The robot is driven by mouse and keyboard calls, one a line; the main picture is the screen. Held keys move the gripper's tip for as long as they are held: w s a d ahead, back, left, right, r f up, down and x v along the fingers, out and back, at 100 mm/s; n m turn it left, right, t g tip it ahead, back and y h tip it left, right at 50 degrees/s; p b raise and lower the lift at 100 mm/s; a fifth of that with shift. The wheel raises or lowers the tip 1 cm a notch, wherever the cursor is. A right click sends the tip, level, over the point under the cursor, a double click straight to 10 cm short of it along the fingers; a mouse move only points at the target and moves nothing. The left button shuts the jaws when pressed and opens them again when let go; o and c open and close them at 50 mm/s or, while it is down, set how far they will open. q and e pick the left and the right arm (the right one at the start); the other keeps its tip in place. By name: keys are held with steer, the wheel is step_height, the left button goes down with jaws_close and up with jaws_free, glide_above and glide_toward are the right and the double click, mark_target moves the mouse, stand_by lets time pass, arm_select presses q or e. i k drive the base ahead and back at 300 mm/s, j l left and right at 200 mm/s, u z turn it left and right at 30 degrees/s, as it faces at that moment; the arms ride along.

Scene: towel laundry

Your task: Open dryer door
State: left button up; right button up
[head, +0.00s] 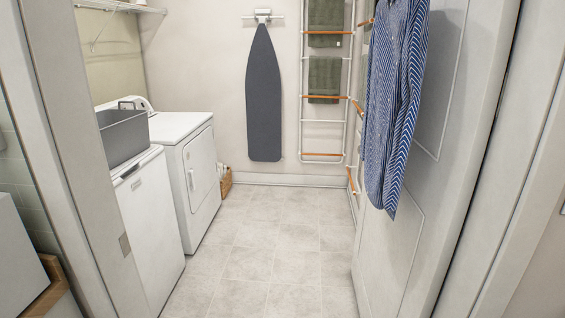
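The white dryer (177,127) stands against the left wall, past a white top-loading washer (150,215). The dryer's front door (201,164) faces right into the aisle and looks shut. A small light handle (192,180) shows on the door's near side. Neither of my grippers is in view.
A grey bin (122,137) sits on the washer. A doorway frames the view, with a striped blue shirt (390,110) hanging at right. An ironing board (263,100) and towel rack (324,130) are on the back wall. The tiled floor (265,250) between is clear.

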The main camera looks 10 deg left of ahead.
mark_target(199, 154)
steer(key=i+u, duration=0.25)
steer(key=i, duration=0.7)
steer(key=i+l+u, duration=0.1)
steer(key=i+u, duration=0.15)
steer(key=i, duration=0.7)
steer(key=i+u, duration=0.1)
steer(key=i, duration=0.55)
steer(key=i+l+u, duration=0.1)
steer(key=i, duration=0.5)
steer(key=i+l+u, duration=0.1)
steer(key=i+l, duration=0.15)
steer(key=i, duration=0.4)
